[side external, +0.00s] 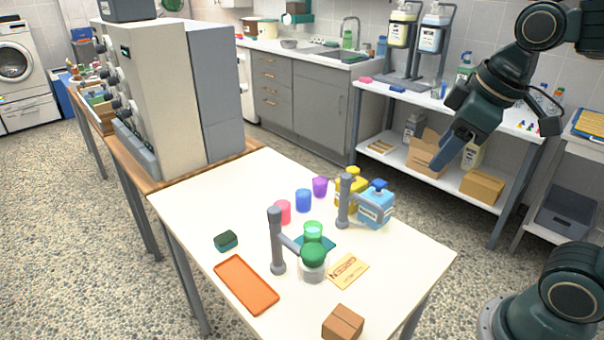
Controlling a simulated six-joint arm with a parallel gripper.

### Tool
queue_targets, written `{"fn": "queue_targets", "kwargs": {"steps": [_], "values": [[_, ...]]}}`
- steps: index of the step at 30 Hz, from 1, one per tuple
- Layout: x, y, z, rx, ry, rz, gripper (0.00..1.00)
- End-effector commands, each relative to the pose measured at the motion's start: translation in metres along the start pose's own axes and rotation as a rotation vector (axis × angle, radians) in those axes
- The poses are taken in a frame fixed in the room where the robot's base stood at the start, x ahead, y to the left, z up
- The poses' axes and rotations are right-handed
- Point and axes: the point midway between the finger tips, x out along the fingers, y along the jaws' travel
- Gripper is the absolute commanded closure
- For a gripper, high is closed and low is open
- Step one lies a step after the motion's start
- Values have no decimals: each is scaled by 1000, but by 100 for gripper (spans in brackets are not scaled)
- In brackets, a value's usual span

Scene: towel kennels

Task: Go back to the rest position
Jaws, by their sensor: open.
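My gripper (452,150) hangs in the air at the upper right, above and beyond the right edge of the white table (190,210). It is open, and nothing shows between its fingers. It is well apart from everything on the table. My arm comes in from the right edge of the view, and my base stands at the lower right, beside the table.
The table holds an orange tray (246,284), a sponge (226,241), several coloured cups, two grey posts, a green-topped jar (313,262), a card (348,270), a cardboard box (343,324) and a blue bottle (375,205). A shelf unit (480,122) stands behind my gripper.

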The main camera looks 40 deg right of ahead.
Motion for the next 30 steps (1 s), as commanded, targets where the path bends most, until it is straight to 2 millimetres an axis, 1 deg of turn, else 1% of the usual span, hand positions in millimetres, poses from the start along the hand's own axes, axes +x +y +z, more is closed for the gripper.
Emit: {"fn": "queue_targets", "kwargs": {"steps": [1, 6, 9, 12, 16, 30], "values": [[-1, -5, 10, 39, 17, 3, 50], [1, -17, 37, 175, 62, 5, 50], [3, -22, 48, 233, 80, 3, 50], [5, -24, 54, 271, 92, 2, 50], [6, -26, 58, 290, 96, 1, 50], [6, -26, 58, 290, 96, 1, 50]]}}
